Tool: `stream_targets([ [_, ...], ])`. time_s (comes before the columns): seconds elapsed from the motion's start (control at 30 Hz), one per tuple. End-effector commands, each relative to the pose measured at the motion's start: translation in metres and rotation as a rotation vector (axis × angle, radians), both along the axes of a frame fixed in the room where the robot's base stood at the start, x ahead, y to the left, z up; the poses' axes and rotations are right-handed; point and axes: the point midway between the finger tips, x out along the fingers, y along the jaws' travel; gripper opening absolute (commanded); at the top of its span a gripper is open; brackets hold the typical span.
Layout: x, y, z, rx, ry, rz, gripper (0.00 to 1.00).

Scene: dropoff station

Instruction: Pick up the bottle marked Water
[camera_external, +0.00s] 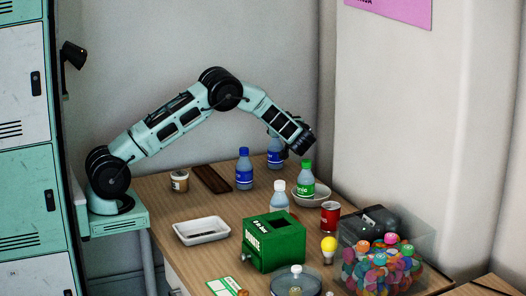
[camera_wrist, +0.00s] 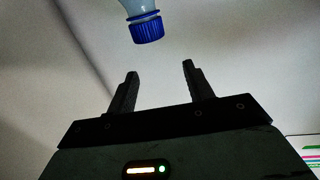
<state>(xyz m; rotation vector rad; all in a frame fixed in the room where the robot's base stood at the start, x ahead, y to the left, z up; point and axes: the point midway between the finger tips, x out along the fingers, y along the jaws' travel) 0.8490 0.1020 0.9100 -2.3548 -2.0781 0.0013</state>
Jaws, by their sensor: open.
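Two clear bottles with blue caps and blue labels stand on the table in the external view: one at the front left (camera_external: 244,172), one farther back (camera_external: 274,158), partly behind my arm's end. Their label words are too small to read surely. My gripper (camera_external: 302,146) hangs over the back of the table, just right of the rear blue-capped bottle's top. In the wrist view my gripper (camera_wrist: 158,85) is open and empty, its fingers apart. A blue bottle cap (camera_wrist: 148,30) and neck show beyond the fingertips, not between them; the rest of that bottle is out of frame.
A green-capped bottle (camera_external: 306,182) and a white-capped bottle (camera_external: 279,198) stand close by, with a bowl (camera_external: 323,198), a red can (camera_external: 330,215) and a green box (camera_external: 273,243) near them. A clear bin of colourful items (camera_external: 424,262) is at right. A white tray (camera_external: 201,238) is at left.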

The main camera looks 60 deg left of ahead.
Motion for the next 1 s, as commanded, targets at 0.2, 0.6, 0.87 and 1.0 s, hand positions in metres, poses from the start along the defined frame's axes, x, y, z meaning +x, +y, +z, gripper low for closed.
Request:
stream_targets([
  [0.2,0.000,0.001,-0.019,0.000,0.000,-0.002,0.52],
  [0.6,0.002,0.020,-0.061,0.000,-0.004,0.001,0.52],
  [0.87,0.004,0.031,-0.060,0.000,-0.002,-0.003,0.52],
  [1.0,0.004,0.031,-0.060,0.000,-0.002,-0.003,0.32],
])
